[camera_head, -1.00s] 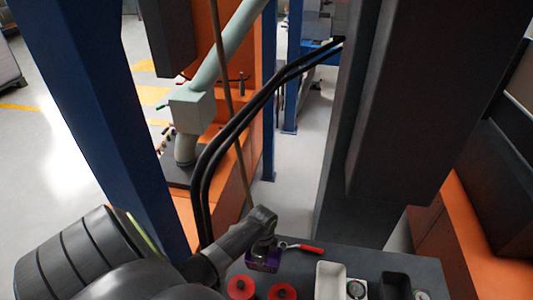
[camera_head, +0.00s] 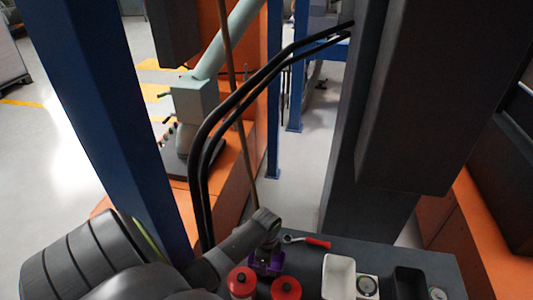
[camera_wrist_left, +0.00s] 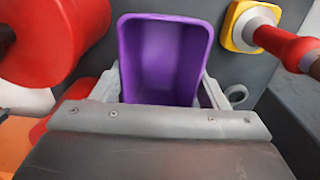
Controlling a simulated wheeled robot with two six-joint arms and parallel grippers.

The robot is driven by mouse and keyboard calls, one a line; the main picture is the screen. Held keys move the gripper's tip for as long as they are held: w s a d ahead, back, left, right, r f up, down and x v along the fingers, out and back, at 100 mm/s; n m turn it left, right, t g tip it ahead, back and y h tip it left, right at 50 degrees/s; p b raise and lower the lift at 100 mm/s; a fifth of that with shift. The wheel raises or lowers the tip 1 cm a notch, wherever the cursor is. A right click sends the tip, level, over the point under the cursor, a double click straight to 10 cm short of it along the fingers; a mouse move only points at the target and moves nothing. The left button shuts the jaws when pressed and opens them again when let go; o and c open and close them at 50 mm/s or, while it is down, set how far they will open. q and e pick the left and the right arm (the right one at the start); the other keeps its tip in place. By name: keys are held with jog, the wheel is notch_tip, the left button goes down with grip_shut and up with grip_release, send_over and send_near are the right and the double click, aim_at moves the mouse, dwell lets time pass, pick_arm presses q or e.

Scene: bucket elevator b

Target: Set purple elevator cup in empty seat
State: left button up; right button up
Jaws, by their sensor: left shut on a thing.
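The purple elevator cup (camera_head: 266,264) is at the tabletop in the head view, behind the red-topped items and partly hidden by my left gripper (camera_head: 269,244). In the left wrist view the purple cup (camera_wrist_left: 163,55) has its open mouth toward the camera and looks empty. The grey fingers of my left gripper (camera_wrist_left: 160,92) are on either side of it, shut on it. I cannot tell whether the cup touches the table. No empty seat can be made out in these frames. My right gripper is not in view.
A dark table (camera_head: 440,263) carries a white cup (camera_head: 338,285), a black cup (camera_head: 407,284), two red-topped items (camera_head: 242,281) and a red-handled wrench (camera_head: 312,242). Black hoses (camera_head: 202,150) and a blue post (camera_head: 110,110) stand near my left arm. A large dark column (camera_head: 415,90) rises behind the table.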

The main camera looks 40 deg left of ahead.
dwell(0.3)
pick_arm(q)
jog(key=o, duration=1.6)
jog(key=shift+f, duration=0.1)
jog(key=shift+c, duration=0.2)
